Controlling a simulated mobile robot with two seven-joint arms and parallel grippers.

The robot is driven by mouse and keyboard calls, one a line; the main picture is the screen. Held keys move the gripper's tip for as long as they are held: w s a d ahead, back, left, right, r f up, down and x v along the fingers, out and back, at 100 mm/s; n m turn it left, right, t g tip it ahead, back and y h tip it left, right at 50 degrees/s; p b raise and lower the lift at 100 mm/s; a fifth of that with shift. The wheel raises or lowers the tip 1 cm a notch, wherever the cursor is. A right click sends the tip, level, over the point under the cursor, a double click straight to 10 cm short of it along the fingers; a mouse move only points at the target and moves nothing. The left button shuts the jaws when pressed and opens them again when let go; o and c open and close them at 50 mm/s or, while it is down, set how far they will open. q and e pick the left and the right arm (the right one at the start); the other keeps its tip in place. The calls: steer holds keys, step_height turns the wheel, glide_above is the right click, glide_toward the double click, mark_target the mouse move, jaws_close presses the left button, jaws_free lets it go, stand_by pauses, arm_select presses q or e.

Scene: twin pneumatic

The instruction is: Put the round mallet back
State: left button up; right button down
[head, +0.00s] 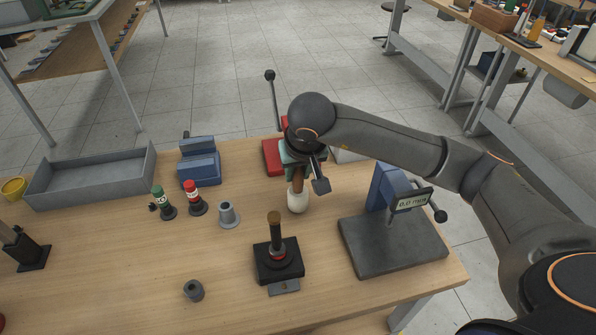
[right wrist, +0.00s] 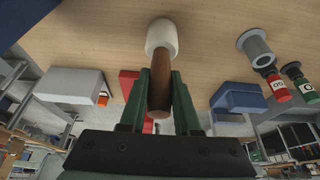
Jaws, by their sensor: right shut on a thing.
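The round mallet has a white rounded head (head: 297,202) and a brown handle. It hangs head down below my right gripper (head: 303,175), which is shut on the handle. In the right wrist view the white head (right wrist: 161,37) sticks out beyond the green fingers (right wrist: 159,90), with the brown handle between them. I cannot tell whether the head touches the table. My left gripper is not in view.
On the wooden table (head: 120,260) are a black block (head: 278,262) with an upright brown-topped tool, a grey press base (head: 393,250) with a display, a grey tray (head: 90,183), a grey flanged sleeve (head: 228,215), red (head: 194,200) and green (head: 162,203) parts, and a small ring (head: 193,290).

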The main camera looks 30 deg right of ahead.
steer(key=shift+f, duration=0.15)
steer(key=shift+f, duration=0.2)
steer(key=c, duration=0.6)
jaws_free()
steer(key=shift+r, duration=0.1)
steer(key=shift+r, duration=0.2)
steer(key=v, duration=1.1)
steer(key=shift+s+r, duration=0.2)
steer(key=shift+r, duration=0.15)
